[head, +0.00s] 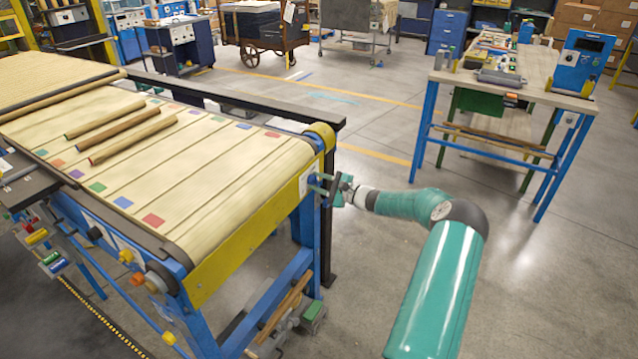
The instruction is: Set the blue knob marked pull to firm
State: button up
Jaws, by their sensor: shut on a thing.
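My gripper (322,184) is at the right end of the conveyor (250,245), reaching in from the right with its fingers level. Its jaws are closed at a small pale plate (304,182) on the end of the yellow side rail. The blue knob lies between the fingertips and is mostly hidden by them. Its marking and the setting it points to are too small to read. My teal arm runs from the lower right up to the gripper.
Several wooden rods (125,137) lie on the slatted belt. A dark rail (240,104) runs behind the conveyor. Other small knobs, one orange (137,279), sit on its near side. A workbench (535,75) stands at the upper right. The floor between is open.

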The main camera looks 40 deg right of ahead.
jog(key=m, duration=1.2)
jog(key=shift+d, duration=0.1)
dwell(0.5)
jog(key=o, duration=1)
jog(key=v, duration=1.3)
jog(key=shift+s, duration=0.4)
